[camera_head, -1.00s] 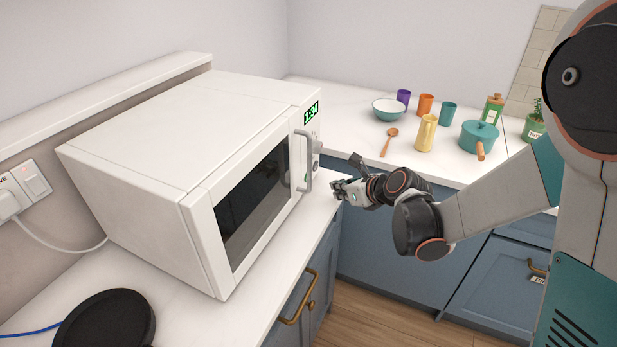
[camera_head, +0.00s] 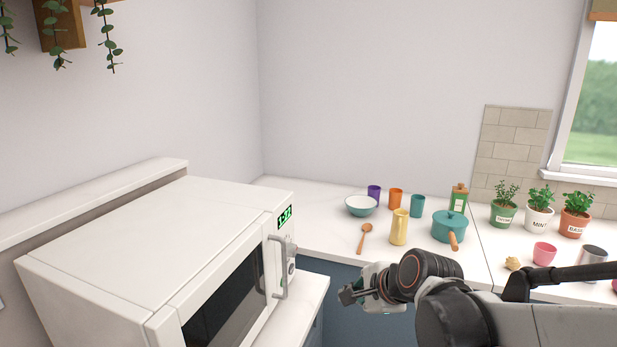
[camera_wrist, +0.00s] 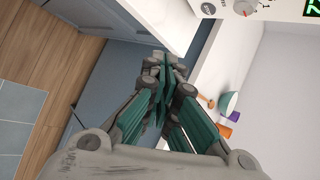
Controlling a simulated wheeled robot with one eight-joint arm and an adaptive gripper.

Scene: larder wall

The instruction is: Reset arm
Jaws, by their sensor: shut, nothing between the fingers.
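My gripper (camera_head: 350,292) is shut and empty. In the head view it hangs in front of the counter, just right of the microwave's handle and apart from it. My arm comes in from the lower right. In the wrist view the gripper's fingers (camera_wrist: 165,65) lie together in the middle, with the blue cabinet fronts and the counter edge beyond them. The white microwave (camera_head: 130,245) stands on the left counter with its door shut and a green lit display (camera_head: 285,217). Its grey handle (camera_head: 279,267) is on the door's right side.
On the back counter stand a bowl (camera_head: 360,206), purple (camera_head: 374,191), orange (camera_head: 396,199) and teal (camera_head: 417,206) cups, a wooden spoon (camera_head: 364,238), a yellow jug (camera_head: 399,228) and a teal pot (camera_head: 449,227). Potted herbs (camera_head: 540,212) stand right. A pink cup (camera_head: 544,253) is near my arm.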

